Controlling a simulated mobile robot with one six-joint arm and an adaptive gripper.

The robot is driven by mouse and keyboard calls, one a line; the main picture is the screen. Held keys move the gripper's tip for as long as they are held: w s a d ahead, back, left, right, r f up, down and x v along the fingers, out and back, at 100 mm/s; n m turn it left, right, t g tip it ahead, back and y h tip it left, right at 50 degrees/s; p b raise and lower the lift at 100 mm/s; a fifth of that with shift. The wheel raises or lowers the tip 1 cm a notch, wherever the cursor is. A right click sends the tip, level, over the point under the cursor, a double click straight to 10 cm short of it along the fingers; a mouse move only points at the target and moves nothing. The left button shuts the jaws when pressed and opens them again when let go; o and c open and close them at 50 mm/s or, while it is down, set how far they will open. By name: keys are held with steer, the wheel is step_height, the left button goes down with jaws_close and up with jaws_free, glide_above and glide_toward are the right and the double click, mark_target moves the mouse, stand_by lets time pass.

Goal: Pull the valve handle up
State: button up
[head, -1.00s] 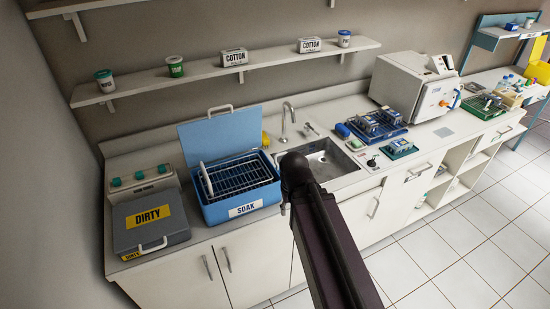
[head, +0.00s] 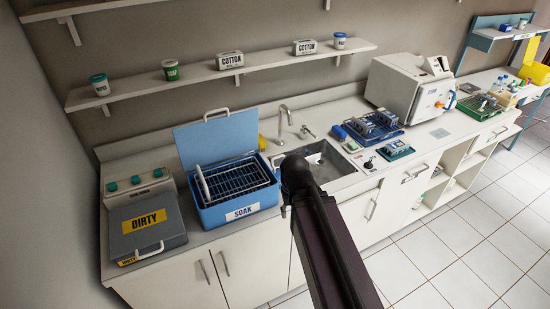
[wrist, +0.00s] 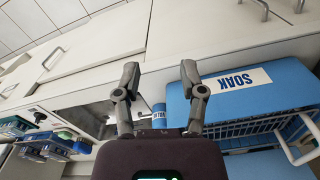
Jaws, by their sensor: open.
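In the head view, a metal faucet (head: 284,115) stands behind the sink (head: 322,160). A small metal lever fitting (head: 307,131) is just right of it; it may be the valve handle, but it is too small to tell its position. The handle is not clear in the wrist view. My gripper (wrist: 160,75) shows in the wrist view with its two fingers spread apart and nothing held between them. It is over the counter front, beside the blue SOAK tub (wrist: 245,88). In the head view my arm hides most of the gripper and part of the sink's front.
The open SOAK tub (head: 238,212) with a wire rack stands left of the sink. The DIRTY box (head: 146,222) is farther left. Blue trays (head: 374,128) and an autoclave (head: 409,86) are to the right. A shelf (head: 220,73) hangs above. Cabinet fronts are below.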

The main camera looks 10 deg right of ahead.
steer(key=shift+w, duration=0.1)
steer(key=shift+c, duration=0.2)
step_height(320, 180, up, 15)
steer(key=m+t+p, duration=0.2)
steer(key=m+p, duration=1.3)
glide_above(278, 157)
steer(key=s, duration=0.3)
steer(key=shift+w+d+r+y, duration=0.1)
steer(key=shift+w+d+y, duration=0.2)
steer(key=shift+d, duration=0.15)
steer(key=shift+f+b, duration=0.2)
steer(key=shift+b, duration=0.1)
steer(key=f+b, duration=0.4)
steer(key=w+f+b, duration=0.1)
steer(key=f+b, duration=0.3)
steer(key=w+f+b, duration=0.1)
steer(key=f+b, duration=0.4)
steer(key=shift+w+a, duration=0.25)
steer(key=shift+a, duration=0.1)
steer(key=shift+f, duration=0.1)
jaws_close()
